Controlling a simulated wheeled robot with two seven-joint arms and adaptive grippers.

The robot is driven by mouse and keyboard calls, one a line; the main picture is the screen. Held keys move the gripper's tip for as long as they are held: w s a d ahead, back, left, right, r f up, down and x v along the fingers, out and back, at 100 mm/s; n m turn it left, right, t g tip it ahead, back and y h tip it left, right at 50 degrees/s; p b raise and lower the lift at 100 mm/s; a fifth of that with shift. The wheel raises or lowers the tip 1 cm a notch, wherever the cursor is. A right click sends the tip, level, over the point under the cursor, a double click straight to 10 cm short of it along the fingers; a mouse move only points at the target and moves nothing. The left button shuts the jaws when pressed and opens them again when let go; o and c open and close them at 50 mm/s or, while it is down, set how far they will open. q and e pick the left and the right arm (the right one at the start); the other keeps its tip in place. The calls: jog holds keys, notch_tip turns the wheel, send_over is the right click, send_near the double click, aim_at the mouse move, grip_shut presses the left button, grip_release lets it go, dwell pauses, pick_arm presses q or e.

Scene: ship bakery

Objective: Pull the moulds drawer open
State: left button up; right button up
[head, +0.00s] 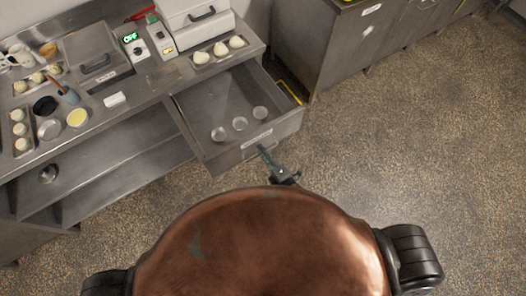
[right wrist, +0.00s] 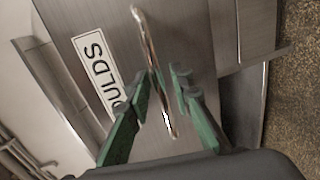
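The moulds drawer (head: 216,110) stands pulled well out from under the steel counter in the head view. Several round metal moulds lie on its floor. Its front bears a MOULDS label, partly hidden by a finger in the right wrist view (right wrist: 95,62), and a metal bar handle (right wrist: 146,35). My right gripper (right wrist: 164,76) is at the handle, one green finger on each side of the bar. A gap shows between bar and right fingertip, so it looks open around the handle. In the head view, my right gripper (head: 265,153) is at the drawer front. My left gripper is not in view.
The steel counter (head: 150,88) carries trays of dough balls, bowls, a scale with a lit display and a white box. Open shelves (head: 120,168) lie below. Another steel cabinet (head: 320,45) stands at the back right. The speckled floor (head: 400,140) to the right is clear.

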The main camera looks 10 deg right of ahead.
jog(key=shift+o, duration=0.3)
jog(key=shift+s, duration=0.1)
jog(key=v, duration=1.1)
jog(key=shift+s+d, duration=0.25)
jog(key=shift+s, duration=0.1)
jog(key=s+d+f+m+g+h, duration=0.1)
jog(key=s+d+f+m+g, duration=0.2)
jog(key=f, duration=0.7)
jog(key=s+d+f+m+g+h, duration=0.1)
jog(key=s+d+f+m+h, duration=0.2)
jog(key=f, duration=0.6)
jog(key=s+d+f+m+g, duration=0.25)
jog(key=d+f+m, duration=0.2)
jog(key=f, duration=0.55)
jog(key=s+d+f+m+g, duration=0.2)
jog(key=s+f, duration=0.4)
jog(key=s, duration=0.3)
jog(key=s+d+f+m+g+h, duration=0.1)
jog(key=s+d+f+m+g, duration=0.2)
jog(key=s, duration=0.6)
jog(key=s+d+f+m+g+h, duration=0.1)
jog(key=s+d+f+m+g, duration=0.1)
jog(key=s+d+f+m, duration=0.3)
jog(key=s+d+f, duration=0.1)
jog(key=s+f, duration=0.3)
jog(key=shift+s+d+m, duration=0.35)
